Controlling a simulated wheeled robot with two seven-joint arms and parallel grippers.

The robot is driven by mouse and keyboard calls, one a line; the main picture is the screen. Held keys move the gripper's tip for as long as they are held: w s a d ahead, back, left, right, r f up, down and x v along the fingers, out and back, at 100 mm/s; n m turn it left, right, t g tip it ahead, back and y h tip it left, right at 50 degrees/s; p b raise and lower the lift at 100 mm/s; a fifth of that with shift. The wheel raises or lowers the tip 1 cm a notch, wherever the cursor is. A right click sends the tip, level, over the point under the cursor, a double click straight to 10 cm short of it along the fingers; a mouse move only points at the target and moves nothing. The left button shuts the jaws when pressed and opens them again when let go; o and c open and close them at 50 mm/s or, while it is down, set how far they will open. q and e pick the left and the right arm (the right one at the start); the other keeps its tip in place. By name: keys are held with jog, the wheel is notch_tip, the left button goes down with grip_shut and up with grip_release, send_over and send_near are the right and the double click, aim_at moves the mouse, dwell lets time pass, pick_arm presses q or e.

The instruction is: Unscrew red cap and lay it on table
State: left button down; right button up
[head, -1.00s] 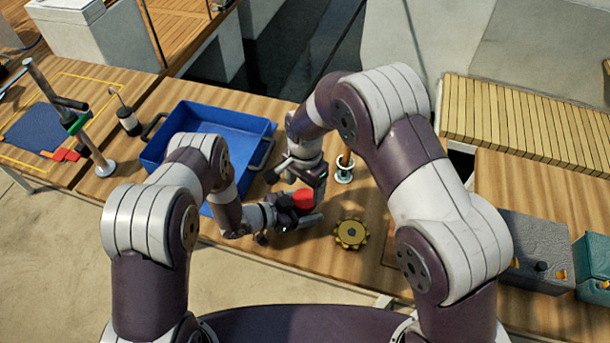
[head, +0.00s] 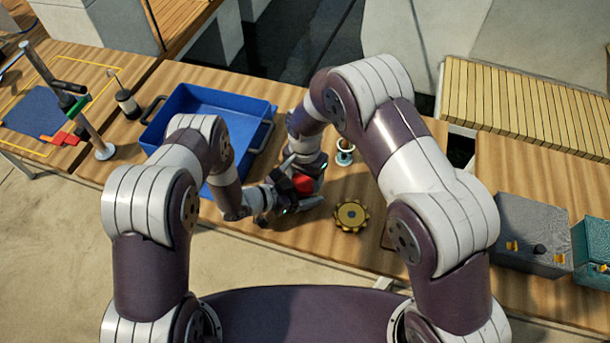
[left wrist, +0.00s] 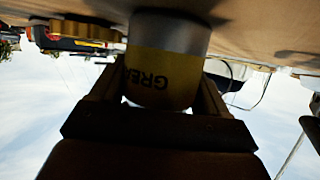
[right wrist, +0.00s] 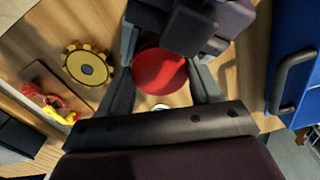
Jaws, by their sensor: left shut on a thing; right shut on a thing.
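The red cap (head: 303,184) shows between my two grippers in the head view, and from above in the right wrist view (right wrist: 160,74). My right gripper (right wrist: 165,85) is shut on the cap, one finger at each side. In the left wrist view, my left gripper (left wrist: 165,85) is shut on a can with a yellow band marked "GREA" (left wrist: 163,75). The can's body is hidden behind my grippers in the head view. The table (head: 290,237) lies under both grippers.
A yellow toothed wheel (head: 351,216) lies to the right of my grippers. A blue tray (head: 215,110) stands to the left and behind. A small metal fitting (head: 344,150) stands behind the wheel. Grey (head: 540,235) and teal boxes are at far right.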

jog(key=shift+n, duration=0.8)
